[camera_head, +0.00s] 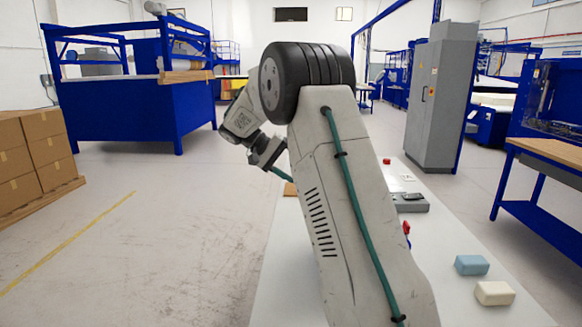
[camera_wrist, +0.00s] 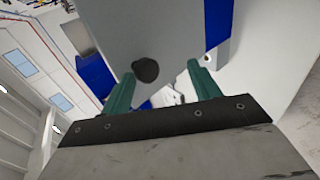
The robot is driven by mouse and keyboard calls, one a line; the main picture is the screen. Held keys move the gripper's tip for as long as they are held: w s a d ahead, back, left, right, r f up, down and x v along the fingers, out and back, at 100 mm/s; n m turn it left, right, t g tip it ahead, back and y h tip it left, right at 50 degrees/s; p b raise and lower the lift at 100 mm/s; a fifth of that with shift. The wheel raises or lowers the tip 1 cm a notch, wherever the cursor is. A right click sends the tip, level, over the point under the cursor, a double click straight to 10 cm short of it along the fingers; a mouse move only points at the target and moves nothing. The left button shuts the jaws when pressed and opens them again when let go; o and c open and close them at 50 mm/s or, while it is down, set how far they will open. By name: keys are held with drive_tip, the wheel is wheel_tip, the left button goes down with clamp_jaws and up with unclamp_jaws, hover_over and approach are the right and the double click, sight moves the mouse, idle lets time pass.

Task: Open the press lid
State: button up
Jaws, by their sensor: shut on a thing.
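In the wrist view my gripper (camera_wrist: 163,76) has its two green fingers apart, with a dark round knob (camera_wrist: 145,70) between the tips. I take the knob for the press lid's handle; contact on both sides is hard to see. A grey surface fills the view behind it; I cannot tell whether it is the lid. In the head view my gripper (camera_head: 284,174) hangs at the table's left edge. A tan-brown piece (camera_head: 290,188) shows just below it. My arm hides most of the press there.
The white table (camera_head: 280,285) runs under my arm. A grey device (camera_head: 410,203) stands right of the arm, with small red pieces nearby. A blue block (camera_head: 471,265) and a cream block (camera_head: 494,293) lie at the front right.

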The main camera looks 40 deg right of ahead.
drive_tip(key=shift+s+f, duration=0.15)
drive_tip(key=shift+f, duration=0.85)
drive_tip(key=o, duration=1.3)
drive_tip(key=shift+f, duration=0.1)
drive_tip(key=shift+w+a, duration=0.25)
drive_tip(key=shift+c, duration=0.2)
drive_tip(key=v, duration=0.6)
drive_tip(key=shift+w+r, duration=0.2)
drive_tip(key=shift+r, duration=0.3)
drive_tip(key=c, duration=0.6)
drive_tip(key=shift+w+a+r, duration=0.2)
drive_tip(key=shift+w+r, duration=0.05)
drive_tip(key=shift+r, duration=0.15)
